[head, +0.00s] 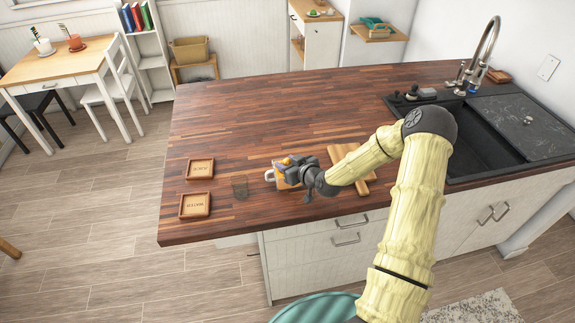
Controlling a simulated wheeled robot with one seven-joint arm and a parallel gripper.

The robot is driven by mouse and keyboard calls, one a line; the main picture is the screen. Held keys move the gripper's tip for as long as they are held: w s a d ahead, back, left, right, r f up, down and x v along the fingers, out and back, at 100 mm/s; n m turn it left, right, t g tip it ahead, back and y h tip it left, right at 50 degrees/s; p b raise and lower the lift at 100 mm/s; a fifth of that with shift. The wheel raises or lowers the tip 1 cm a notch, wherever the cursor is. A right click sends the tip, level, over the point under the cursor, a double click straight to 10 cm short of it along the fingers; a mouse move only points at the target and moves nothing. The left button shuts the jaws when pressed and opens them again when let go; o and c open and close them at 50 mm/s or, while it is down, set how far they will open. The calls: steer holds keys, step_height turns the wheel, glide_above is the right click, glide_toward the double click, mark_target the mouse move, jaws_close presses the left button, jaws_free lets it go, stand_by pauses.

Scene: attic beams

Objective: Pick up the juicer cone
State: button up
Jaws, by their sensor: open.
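My gripper (293,172) is low over the front part of the dark wooden counter (240,110), and its jaws are open. Right at it is a small orange and purple item (285,161). I cannot tell if this is the juicer cone, since the gripper covers much of that spot. A light mug-like thing with a handle (269,175) shows just left of the gripper, partly hidden behind it. I cannot tell whether the gripper touches either of them.
Left of the gripper are a clear glass (240,187) and two lettered wooden trays (200,168) (194,206). A wooden board (366,186) lies to the right, partly behind my arm. The sink (480,145) and tap (484,52) are further right. The counter's back left is clear.

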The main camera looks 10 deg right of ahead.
stand_by(0.4)
steer(key=c, duration=0.6)
steer(key=shift+r, duration=0.1)
step_height(320, 180, up, 10)
steer(key=shift+f+b, duration=0.1)
steer(key=shift+b, duration=1.1)
